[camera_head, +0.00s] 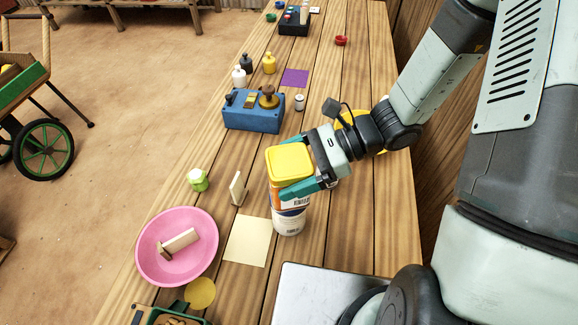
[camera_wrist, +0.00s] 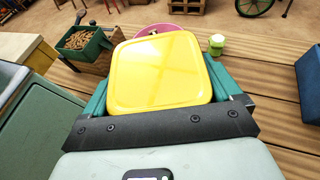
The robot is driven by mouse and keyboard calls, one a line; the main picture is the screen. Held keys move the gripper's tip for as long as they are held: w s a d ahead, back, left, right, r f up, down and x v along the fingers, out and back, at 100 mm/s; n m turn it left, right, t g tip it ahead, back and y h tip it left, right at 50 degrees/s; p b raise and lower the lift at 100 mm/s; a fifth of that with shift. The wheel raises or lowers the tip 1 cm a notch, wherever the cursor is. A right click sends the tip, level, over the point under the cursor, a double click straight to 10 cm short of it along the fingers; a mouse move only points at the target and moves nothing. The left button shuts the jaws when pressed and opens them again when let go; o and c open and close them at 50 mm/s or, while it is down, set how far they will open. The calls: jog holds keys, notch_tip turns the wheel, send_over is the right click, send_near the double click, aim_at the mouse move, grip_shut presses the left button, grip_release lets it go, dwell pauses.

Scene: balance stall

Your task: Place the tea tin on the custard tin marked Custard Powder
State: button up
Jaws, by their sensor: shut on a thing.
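The tea tin, boxy with a yellow lid (camera_head: 289,160), is held in my gripper (camera_head: 297,184). In the wrist view, the yellow lid (camera_wrist: 160,72) fills the space between the teal fingers and hides their tips.
A cream square (camera_head: 248,241) lies left of the custard tin, with a pink bowl (camera_head: 147,262) beyond it. An upright wooden piece (camera_head: 238,188) and a small green item (camera_head: 198,180) stand nearby. A blue box (camera_head: 252,122) is farther back. A metal plate (camera_head: 305,292) is in front.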

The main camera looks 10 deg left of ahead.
jog(key=o, duration=1)
jog(key=shift+f, duration=0.15)
jog(key=shift+w+d+r, duration=0.2)
jog(key=shift+d+r, duration=0.1)
jog(key=v, duration=1.1)
jog(key=shift+d+r, duration=0.15)
jog(key=shift+r, duration=0.05)
